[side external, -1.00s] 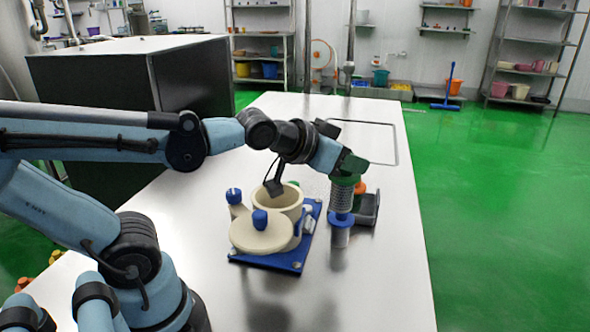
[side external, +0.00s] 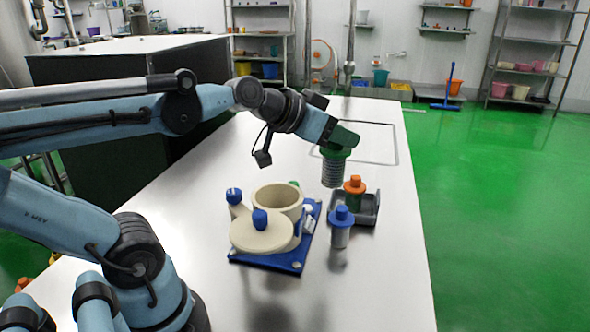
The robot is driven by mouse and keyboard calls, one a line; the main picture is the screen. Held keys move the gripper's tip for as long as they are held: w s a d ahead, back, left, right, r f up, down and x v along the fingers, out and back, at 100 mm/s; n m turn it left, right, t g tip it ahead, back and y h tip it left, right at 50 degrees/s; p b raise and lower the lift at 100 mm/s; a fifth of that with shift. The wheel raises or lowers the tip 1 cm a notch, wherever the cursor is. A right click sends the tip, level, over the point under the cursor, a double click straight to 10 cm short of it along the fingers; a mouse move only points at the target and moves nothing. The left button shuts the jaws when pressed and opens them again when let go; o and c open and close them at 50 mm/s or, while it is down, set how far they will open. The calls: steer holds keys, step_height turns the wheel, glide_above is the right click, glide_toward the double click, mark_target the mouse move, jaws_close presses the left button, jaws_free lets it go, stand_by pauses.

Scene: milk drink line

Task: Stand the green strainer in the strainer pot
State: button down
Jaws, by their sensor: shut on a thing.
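The green strainer, a dark green top over a grey ribbed mesh cylinder (side external: 334,170), hangs roughly upright from my gripper (side external: 341,143). My gripper is shut on its top; the fingers themselves are hard to make out. The strainer is in the air above the table, behind and right of the strainer pot. The strainer pot (side external: 278,200) is a cream, open-topped round vessel on a blue base plate (side external: 296,264). Its inside is only partly seen. A cream round lid-like disc (side external: 262,238) with a blue knob sits in front of the pot.
A blue-topped strainer (side external: 341,232) stands on the table right of the base plate. An orange-topped strainer (side external: 355,192) stands at a dark tray (side external: 369,210) behind it. A small green thing (side external: 294,184) shows behind the pot rim. The front right of the table (side external: 380,290) is clear.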

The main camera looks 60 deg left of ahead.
steer(key=s+a+r+m+g+h, duration=0.2)
steer(key=s+a+m+g+h, duration=0.6)
steer(key=m+h, duration=0.4)
steer(key=shift+m+t+y, duration=0.3)
steer(key=shift+m+t, duration=0.1)
steer(key=shift+w+a+f, duration=0.1)
steer(key=shift+a+f, duration=0.1)
steer(key=shift+f, duration=2.35)
steer(key=shift+w+a+f, duration=0.1)
steer(key=shift+a+f, duration=0.15)
steer(key=shift+f, duration=2.3)
steer(key=shift+w+a+f, duration=0.1)
steer(key=shift+a+f, duration=0.1)
steer(key=shift+f, duration=2.35)
steer(key=shift+f, duration=0.7)
steer(key=c, duration=0.7)
jaws_free()
steer(key=shift+r, duration=0.1)
steer(key=d+r, duration=0.3)
steer(key=d, duration=0.1)
steer(key=s+d+r, duration=0.1)
steer(key=d+r, duration=0.2)
steer(key=r, duration=0.1)
steer(key=s+d+r, duration=0.1)
steer(key=d+r, duration=0.2)
steer(key=d, duration=0.1)
steer(key=shift+d+r, duration=0.3)
steer(key=shift+r, duration=0.1)
